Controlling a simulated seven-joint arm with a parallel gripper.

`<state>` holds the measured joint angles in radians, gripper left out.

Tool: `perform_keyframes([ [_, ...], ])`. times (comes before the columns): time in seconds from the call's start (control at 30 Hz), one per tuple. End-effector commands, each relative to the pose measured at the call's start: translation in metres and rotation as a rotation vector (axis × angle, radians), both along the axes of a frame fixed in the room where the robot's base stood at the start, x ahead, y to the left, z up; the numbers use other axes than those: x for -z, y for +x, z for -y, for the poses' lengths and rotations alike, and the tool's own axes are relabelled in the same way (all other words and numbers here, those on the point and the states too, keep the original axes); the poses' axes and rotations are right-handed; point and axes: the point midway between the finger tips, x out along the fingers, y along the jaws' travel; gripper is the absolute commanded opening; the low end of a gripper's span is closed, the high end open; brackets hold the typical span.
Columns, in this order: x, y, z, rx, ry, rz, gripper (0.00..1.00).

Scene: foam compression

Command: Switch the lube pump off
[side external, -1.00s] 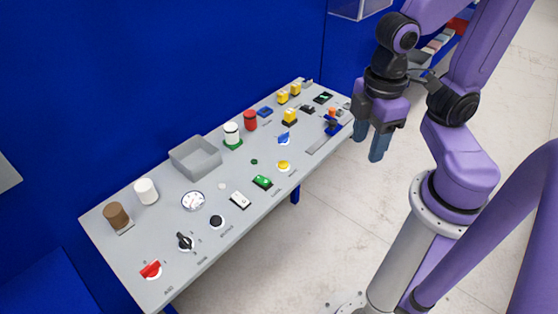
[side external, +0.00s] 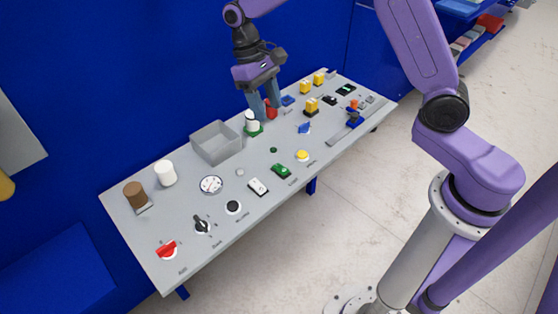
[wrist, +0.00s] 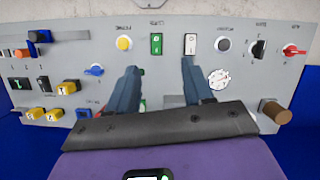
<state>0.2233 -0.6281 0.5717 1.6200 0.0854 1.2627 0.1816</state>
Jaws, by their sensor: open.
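The sloped grey panel (side external: 225,220) carries a row of controls. A green rocker switch (side external: 281,170) and a white rocker switch (side external: 258,186) sit side by side near its front edge. The wrist view shows the green rocker (wrist: 156,43) and white rocker (wrist: 190,44) beyond my fingertips. The printed labels are too small to read, so I cannot tell which control is the lube pump's. My gripper (side external: 266,112) is above the back of the panel, by the white and red cylinders, fingers pointing down. Its fingers (wrist: 160,68) are apart, with no object seen held between them.
A grey tray (side external: 217,143), white cylinder on green (side external: 252,122) and red cylinder (side external: 271,112) stand along the back. A yellow button (side external: 302,156), black button (side external: 233,207), black knob (side external: 202,225) and red knob (side external: 166,250) line the front. A blue wall stands behind.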

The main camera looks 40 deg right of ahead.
Motion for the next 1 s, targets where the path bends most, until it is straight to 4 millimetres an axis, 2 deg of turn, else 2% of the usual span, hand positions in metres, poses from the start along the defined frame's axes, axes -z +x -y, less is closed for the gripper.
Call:
perform_keyframes([
  [0.1,0.015,0.024,0.008,0.089,-0.011,-0.035,0.51],
  [0.2,0.023,0.036,0.013,0.14,-0.016,-0.055,0.51],
  [0.37,0.03,0.044,0.018,0.178,-0.019,-0.07,0.51],
  [0.57,0.044,0.039,0.019,0.183,-0.02,-0.074,0.51],
  [1.0,0.118,0.007,0.02,0.181,-0.021,-0.076,0.51],
])
